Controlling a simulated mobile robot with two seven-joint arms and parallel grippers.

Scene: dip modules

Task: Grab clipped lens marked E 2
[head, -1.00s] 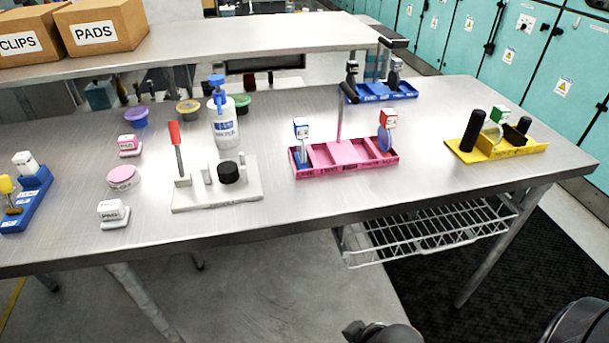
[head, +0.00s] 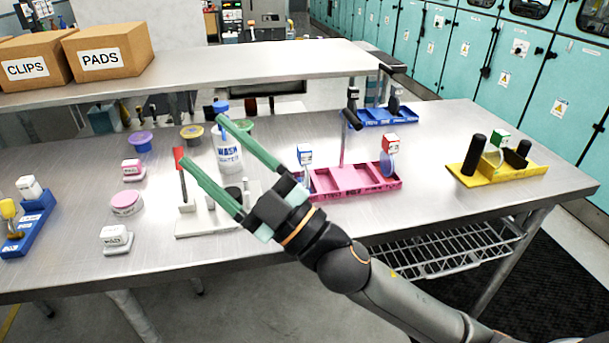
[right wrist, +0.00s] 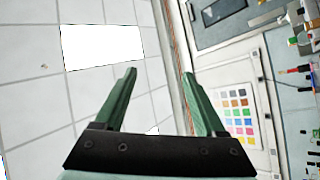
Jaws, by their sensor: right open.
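Clipped lenses stand in trays in the head view; their markings are too small to read, so I cannot tell which is E 2. A red-clipped lens (head: 389,158) stands at the right end of the pink tray (head: 352,194). A green-clipped lens (head: 498,140) stands in the yellow tray (head: 522,172). My right gripper (head: 202,139) is open and empty, raised over the table left of the pink tray. The right wrist view shows its open fingers (right wrist: 160,78) against ceiling and wall. My left gripper is out of view.
A white stand with a red-handled tool (head: 181,165) and a wash bottle (head: 228,150) appear behind my right gripper. A blue tray (head: 388,117) stands at the back. Pad containers (head: 116,239) and another blue tray (head: 30,222) are at the left. Table between pink and yellow trays is clear.

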